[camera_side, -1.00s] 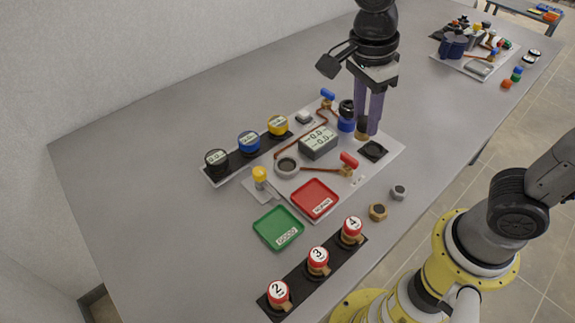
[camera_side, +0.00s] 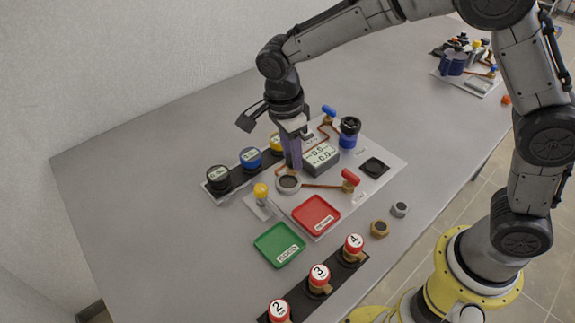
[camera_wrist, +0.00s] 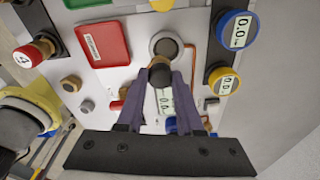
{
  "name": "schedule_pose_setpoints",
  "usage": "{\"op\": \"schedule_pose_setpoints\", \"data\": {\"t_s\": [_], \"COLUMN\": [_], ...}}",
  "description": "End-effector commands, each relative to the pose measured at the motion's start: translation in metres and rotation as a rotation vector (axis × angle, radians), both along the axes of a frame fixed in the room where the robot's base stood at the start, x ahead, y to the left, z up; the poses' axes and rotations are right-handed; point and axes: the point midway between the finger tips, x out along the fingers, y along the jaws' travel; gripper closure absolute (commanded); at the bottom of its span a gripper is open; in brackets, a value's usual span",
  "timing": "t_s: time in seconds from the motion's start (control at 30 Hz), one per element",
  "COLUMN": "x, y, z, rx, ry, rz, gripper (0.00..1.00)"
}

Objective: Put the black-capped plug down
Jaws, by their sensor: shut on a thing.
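My gripper (camera_wrist: 159,74) is shut on the black-capped plug (camera_wrist: 158,70), a small brass-brown piece with a dark top, seen between the fingertips in the wrist view. In the side view my gripper (camera_side: 291,166) points down just above or at the grey round ring (camera_side: 288,184) on the white board; the plug is mostly hidden there. In the wrist view the ring (camera_wrist: 165,46) lies just beyond the plug. I cannot tell whether the plug touches the ring or the board.
The grey display box (camera_side: 321,157) stands close on the right. The dial row, with a yellow gauge (camera_wrist: 223,80), lies behind. A black square pad (camera_side: 374,168) is bare.

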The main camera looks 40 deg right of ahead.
Motion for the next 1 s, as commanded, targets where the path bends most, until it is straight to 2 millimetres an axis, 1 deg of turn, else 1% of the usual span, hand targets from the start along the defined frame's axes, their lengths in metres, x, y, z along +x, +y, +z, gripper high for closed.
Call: {"op": "schedule_pose_setpoints", "data": {"t_s": [0.17,0.23,0.43,0.73,0.97,1.0], "x": [0.006,0.011,0.010,0.010,0.010,0.010], "y": [0.002,0.003,0.003,0.003,0.003,0.003], "z": [-0.008,-0.014,-0.041,-0.043,-0.050,-0.050], "rx": [-0.001,-0.001,-0.001,0.000,0.000,0.000], "ry": [0.001,0.001,0.001,0.000,0.000,0.000], "rz": [-0.001,0.000,-0.001,-0.001,-0.001,-0.001], "gripper": [1.00,1.00,1.00,1.00,1.00,0.63]}}
